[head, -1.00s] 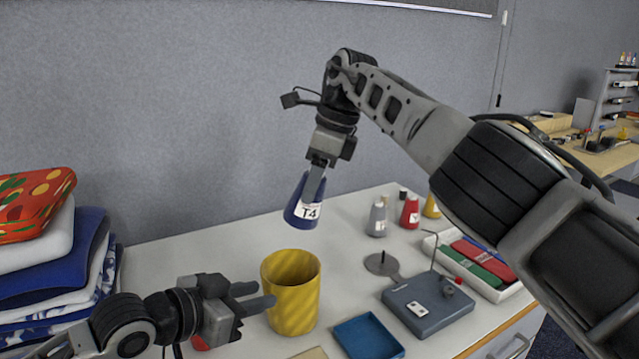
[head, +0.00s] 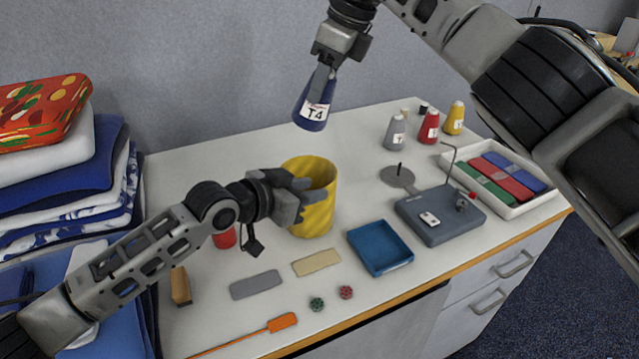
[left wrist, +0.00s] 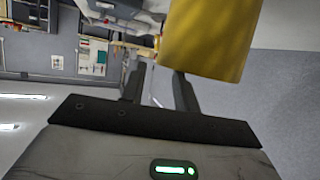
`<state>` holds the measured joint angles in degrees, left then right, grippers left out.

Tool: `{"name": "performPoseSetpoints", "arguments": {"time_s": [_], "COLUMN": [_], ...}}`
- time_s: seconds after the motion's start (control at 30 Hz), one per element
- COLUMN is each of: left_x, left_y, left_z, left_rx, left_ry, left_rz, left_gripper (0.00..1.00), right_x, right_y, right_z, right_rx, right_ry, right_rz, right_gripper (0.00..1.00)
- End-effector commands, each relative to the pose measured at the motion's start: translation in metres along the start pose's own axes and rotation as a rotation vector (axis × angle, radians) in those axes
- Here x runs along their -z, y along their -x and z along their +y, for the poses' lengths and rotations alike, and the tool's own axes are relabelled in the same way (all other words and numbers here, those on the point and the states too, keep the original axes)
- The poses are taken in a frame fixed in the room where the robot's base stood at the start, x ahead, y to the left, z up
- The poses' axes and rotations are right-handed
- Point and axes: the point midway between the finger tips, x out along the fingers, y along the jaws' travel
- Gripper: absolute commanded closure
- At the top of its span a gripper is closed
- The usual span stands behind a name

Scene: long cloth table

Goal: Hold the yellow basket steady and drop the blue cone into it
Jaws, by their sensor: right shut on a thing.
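A blue tray (head: 380,248) and a grey device (head: 440,215) stand right of the basket. Several cones, including a red one (head: 429,124), stand at the back right. Folded cloths (head: 65,180) are stacked at the left.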

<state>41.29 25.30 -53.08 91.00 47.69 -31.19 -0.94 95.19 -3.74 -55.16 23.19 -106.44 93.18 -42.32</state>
Motion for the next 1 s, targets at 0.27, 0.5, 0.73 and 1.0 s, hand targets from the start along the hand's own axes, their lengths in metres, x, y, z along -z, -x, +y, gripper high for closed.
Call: {"name": "performPoseSetpoints", "arguments": {"time_s": [0.27,0.5,0.73,1.0], "left_x": [0.0,0.0,0.0,-0.001], "left_y": [-0.031,-0.034,-0.034,-0.034], "left_z": [0.0,0.0,0.0,0.0], "left_rx": [0.0,0.0,0.0,0.0], "left_ry": [0.0,-0.001,-0.001,0.0], "left_rz": [-0.001,0.0,0.0,-0.003], "left_gripper": [0.69,0.69,1.0,1.0], "right_x": [-0.001,-0.001,-0.001,0.0], "right_y": [0.001,0.001,0.001,0.0], "right_z": [0.0,0.0,0.0,0.0], "right_rx": [0.001,0.001,0.001,0.0], "right_ry": [0.001,0.001,0.001,0.001], "right_rz": [-0.001,-0.001,-0.001,-0.001], "right_gripper": [0.83,0.83,0.83,0.83]}}
